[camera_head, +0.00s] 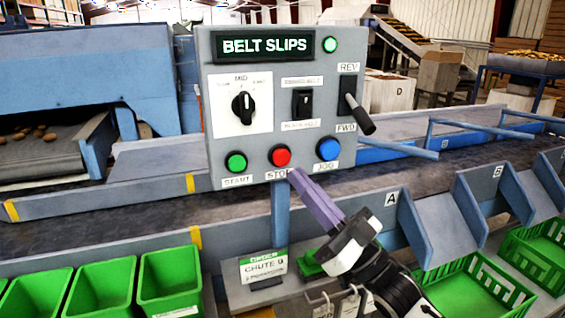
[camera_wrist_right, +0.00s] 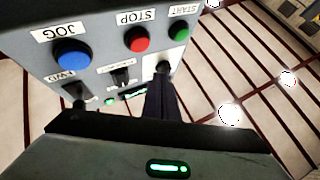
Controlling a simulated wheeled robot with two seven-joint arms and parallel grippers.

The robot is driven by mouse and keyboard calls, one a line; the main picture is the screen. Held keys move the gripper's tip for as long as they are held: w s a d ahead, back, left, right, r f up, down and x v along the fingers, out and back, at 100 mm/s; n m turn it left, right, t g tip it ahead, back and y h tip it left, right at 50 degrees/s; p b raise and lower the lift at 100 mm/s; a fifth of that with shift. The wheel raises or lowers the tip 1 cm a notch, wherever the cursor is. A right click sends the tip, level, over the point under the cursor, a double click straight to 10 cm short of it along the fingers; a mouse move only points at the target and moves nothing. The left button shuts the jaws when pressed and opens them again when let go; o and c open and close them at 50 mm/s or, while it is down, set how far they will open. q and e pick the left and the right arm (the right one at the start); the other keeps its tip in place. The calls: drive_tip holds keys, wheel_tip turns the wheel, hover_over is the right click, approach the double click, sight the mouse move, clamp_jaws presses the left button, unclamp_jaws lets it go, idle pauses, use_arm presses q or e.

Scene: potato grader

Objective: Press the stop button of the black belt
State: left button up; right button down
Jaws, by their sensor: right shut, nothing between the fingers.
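The red stop button (camera_head: 281,156) sits on the grey control panel (camera_head: 225,90), between the green start button (camera_head: 236,163) and the blue jog button (camera_head: 328,149). My right gripper (camera_head: 297,176) is shut and empty; its purple-grey fingers point up at the panel, their tips just below and right of the stop button, overlapping its label. I cannot tell whether they touch the panel. The wrist view shows the stop button (camera_wrist_right: 137,40) uncovered, with the dark fingers (camera_wrist_right: 162,75) below it in the picture. The black belt (camera_head: 110,235) runs behind the panel. My left gripper is not in view.
The panel also carries a dial (camera_head: 243,103), a black rocker switch (camera_head: 302,102), a lever (camera_head: 358,115) and a "BELT SLIPS" display (camera_head: 262,46). Green bins (camera_head: 170,280) stand at front left, green crates (camera_head: 470,290) at right. A "CHUTE" sign (camera_head: 264,268) stands below the panel.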

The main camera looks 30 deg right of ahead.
sight(277, 153)
drive_tip(key=w, duration=0.2)
drive_tip(key=w+d, duration=0.1)
drive_tip(key=w, duration=0.1)
drive_tip(key=shift+w+b, duration=0.25)
drive_tip(key=shift+b, duration=0.1)
drive_tip(key=shift+w+d, duration=0.1)
idle(1.7)
drive_tip(key=shift+w, duration=0.3)
drive_tip(key=shift+w+d, duration=0.2)
drive_tip(key=shift+w, duration=0.3)
idle(0.7)
drive_tip(key=shift+s, duration=0.15)
drive_tip(key=shift+s+a+p, duration=0.25)
drive_tip(key=shift+s+p, duration=0.1)
drive_tip(key=shift+s, duration=0.4)
drive_tip(key=shift+s, duration=0.1)
